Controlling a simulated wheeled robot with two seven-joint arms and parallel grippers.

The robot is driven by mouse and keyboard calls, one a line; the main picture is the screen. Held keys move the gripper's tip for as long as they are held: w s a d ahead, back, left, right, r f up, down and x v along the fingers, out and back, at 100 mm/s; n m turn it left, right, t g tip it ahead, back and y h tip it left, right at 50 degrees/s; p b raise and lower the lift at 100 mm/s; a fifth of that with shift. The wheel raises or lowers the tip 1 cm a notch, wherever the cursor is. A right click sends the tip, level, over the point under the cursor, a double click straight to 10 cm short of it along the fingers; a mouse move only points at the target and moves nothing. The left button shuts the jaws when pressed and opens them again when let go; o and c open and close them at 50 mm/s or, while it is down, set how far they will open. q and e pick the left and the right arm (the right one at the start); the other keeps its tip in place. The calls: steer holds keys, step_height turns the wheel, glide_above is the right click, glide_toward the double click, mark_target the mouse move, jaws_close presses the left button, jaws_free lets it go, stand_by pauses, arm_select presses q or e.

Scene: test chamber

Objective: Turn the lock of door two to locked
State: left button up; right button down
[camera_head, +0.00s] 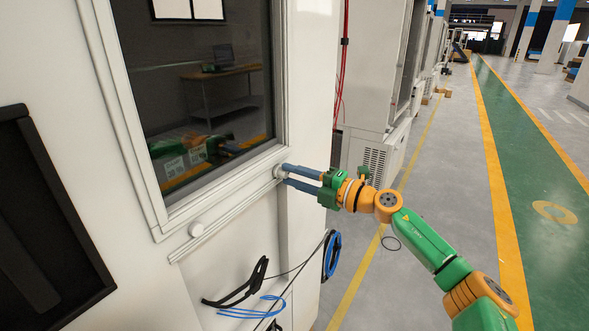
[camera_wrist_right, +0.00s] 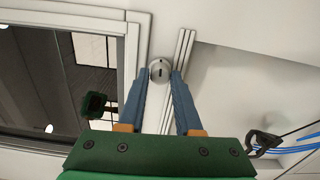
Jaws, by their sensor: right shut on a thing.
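The door (camera_head: 120,90) is a white framed panel with a large dark window, at the left of the head view. A small round lock knob (camera_head: 279,172) sits at the lower right corner of its frame. In the right wrist view the lock (camera_wrist_right: 160,70) is a round silvery disc with a dark slot. My right gripper (camera_head: 285,175) reaches in from the right with its blue fingers on either side of the lock, shut on it. The fingertips partly hide the lock in the head view. My left gripper is not in view.
Below hang blue cables (camera_head: 331,254) and a black handle-like bracket (camera_head: 240,285). A dark framed panel (camera_head: 45,240) is at far left. The grey floor at right is clear.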

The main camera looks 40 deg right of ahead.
steer(key=shift+m, duration=0.4)
steer(key=c, duration=0.6)
jaws_free()
steer(key=shift+w, duration=0.1)
steer(key=shift+s+d+f, duration=0.15)
steer(key=shift+s+f, duration=0.05)
steer(key=shift+s, duration=0.1)
steer(key=shift+r+b+v, duration=0.2)
steer(key=shift+b+v, duration=2)
steer(key=shift+v, duration=0.95)
steer(key=shift+s, duration=0.1)
